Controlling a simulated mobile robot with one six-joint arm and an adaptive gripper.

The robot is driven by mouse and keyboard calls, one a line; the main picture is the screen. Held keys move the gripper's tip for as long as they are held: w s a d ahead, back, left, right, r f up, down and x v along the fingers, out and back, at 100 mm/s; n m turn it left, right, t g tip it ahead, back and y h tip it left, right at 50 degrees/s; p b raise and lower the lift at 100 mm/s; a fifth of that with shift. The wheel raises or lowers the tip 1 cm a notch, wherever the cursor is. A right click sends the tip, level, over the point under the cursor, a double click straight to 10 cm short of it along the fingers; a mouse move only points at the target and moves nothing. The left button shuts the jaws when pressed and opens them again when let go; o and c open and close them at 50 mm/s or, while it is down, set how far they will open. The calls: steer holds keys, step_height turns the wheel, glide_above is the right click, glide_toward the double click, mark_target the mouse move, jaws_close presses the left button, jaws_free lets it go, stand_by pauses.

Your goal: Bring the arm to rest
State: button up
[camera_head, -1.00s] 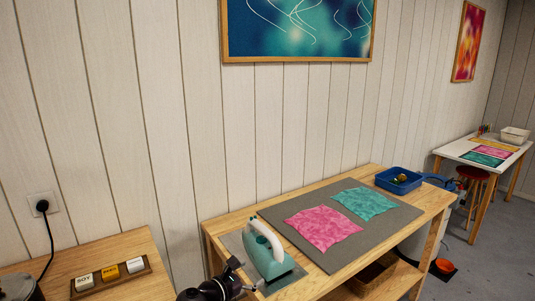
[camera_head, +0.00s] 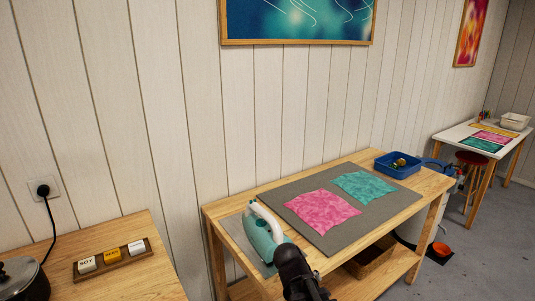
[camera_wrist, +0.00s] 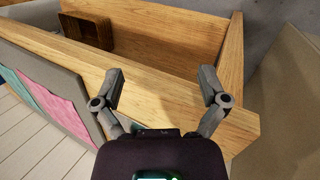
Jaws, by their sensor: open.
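My gripper (camera_wrist: 161,92) is open and empty in the wrist view, with its two fingers spread wide over the edge of the wooden table (camera_wrist: 165,70). In the head view my dark arm stands at the bottom centre, in front of the near edge of the table (camera_head: 412,207) and just right of the iron. The fingertips cannot be made out there. A teal iron with a white handle (camera_head: 262,232) stands on a grey plate at the table's left end. A pink cloth (camera_head: 322,208) and a teal cloth (camera_head: 363,185) lie flat on a grey mat (camera_head: 330,238).
A blue tray (camera_head: 397,170) with a small item sits at the table's far right corner. A wooden box (camera_head: 372,257) is on the lower shelf. At left, a side table carries a pot (camera_head: 22,280) and a block rack (camera_head: 112,260).

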steer(key=s+d+f+m+g+y+b, duration=0.1)
steer(key=s+d+f+m+y+b, duration=0.1)
steer(key=f+m+y+b, duration=0.25)
steer(key=s+d+f+m+g+y+b, duration=0.1)
steer(key=s+d+f+m+b, duration=0.2)
steer(key=f+b, duration=0.4)
step_height(320, 180, up, 16)
steer(key=p, duration=1.8)
steer(key=shift+w+a+m, duration=0.2)
steer(key=shift+a+m, duration=0.15)
